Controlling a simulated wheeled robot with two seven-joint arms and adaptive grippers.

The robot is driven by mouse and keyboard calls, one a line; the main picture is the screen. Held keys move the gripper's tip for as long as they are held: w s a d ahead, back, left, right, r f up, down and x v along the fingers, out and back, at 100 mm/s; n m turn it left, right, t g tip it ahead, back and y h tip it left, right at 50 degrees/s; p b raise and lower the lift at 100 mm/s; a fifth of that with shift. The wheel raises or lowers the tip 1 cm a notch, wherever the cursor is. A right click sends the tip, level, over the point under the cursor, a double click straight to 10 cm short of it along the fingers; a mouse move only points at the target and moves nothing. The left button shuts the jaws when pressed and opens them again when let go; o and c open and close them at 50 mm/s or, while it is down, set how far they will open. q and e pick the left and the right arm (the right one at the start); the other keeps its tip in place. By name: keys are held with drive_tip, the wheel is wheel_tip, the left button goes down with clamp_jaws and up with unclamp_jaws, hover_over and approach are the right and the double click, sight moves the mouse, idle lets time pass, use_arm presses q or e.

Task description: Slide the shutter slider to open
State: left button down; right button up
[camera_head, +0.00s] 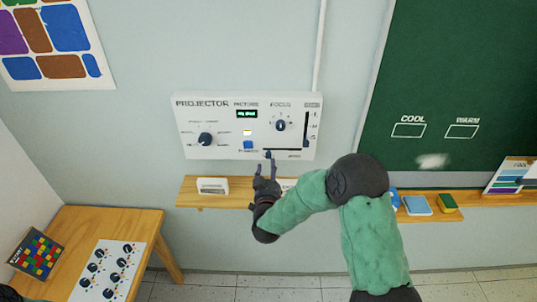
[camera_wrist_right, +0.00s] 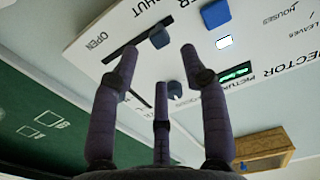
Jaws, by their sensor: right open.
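The shutter slider (camera_head: 268,154) is a small blue-grey knob low on the white projector panel (camera_head: 215,110). In the right wrist view, the slider (camera_wrist_right: 160,37) stands in a dark slot between the words SHUT and OPEN, nearer the SHUT end. My right gripper (camera_head: 266,166) is just below the slider in the head view. In the right wrist view, the open right gripper (camera_wrist_right: 158,68) has its fingers spread with nothing between them. One fingertip is close to the slider; I cannot tell whether they touch. My left gripper is not clearly in view.
The panel also bears a large dial (camera_head: 205,139), a focus dial (camera_head: 280,125) and a blue button (camera_head: 248,145). A wooden ledge (camera_head: 227,200) runs below, with a white block (camera_head: 212,185) on it. A green chalkboard (camera_head: 450,70) is at right, a wooden table (camera_head: 150,225) at lower left.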

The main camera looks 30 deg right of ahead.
sight(269, 157)
drive_tip(key=x, duration=0.8)
drive_tip(key=shift+a+p, duration=0.1)
drive_tip(key=shift+p, duration=0.25)
drive_tip(key=shift+s, duration=0.1)
clamp_jaws()
